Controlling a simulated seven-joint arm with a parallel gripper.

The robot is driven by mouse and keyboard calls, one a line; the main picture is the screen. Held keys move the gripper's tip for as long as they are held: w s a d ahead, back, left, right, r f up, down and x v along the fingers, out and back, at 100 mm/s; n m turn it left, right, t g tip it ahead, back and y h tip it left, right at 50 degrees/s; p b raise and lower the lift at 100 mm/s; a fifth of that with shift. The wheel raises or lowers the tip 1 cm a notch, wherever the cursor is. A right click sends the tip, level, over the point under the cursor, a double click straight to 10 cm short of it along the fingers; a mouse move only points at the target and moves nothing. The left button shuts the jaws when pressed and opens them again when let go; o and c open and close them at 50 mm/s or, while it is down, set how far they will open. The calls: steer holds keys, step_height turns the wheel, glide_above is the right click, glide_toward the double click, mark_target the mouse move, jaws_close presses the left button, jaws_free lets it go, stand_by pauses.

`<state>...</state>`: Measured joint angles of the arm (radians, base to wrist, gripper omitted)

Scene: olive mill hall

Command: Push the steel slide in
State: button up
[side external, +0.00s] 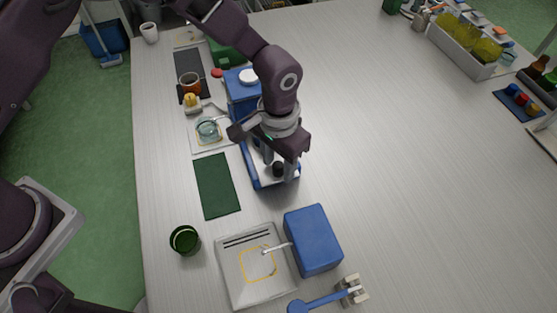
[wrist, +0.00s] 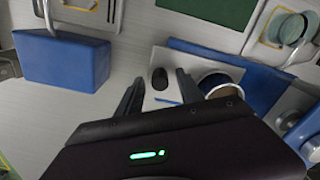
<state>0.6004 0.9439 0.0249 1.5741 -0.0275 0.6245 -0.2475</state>
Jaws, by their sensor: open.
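The steel slide (wrist: 175,60) is a pale flat plate with a dark knob (wrist: 159,78), set beside a blue rail in the wrist view. In the side external view the slide (side external: 264,181) shows at the near end of the blue-framed unit (side external: 252,176), partly hidden by my gripper. My gripper (side external: 276,168) is open and points down over the slide. In the wrist view its two fingers (wrist: 160,80) are apart, one on each side of the knob. I cannot tell whether they touch it. A round cup-like vessel (wrist: 220,85) shows right of the fingers.
A blue block (side external: 313,238) and a grey plate with an orange outline (side external: 235,280) lie nearer the camera. A green mat (side external: 217,185), a green cup (side external: 185,240) and a glass dish (side external: 207,129) are to the left. The table right of my gripper is clear.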

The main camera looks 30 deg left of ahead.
jaws_close()
steer(key=shift+r, duration=0.1)
stand_by(1.2)
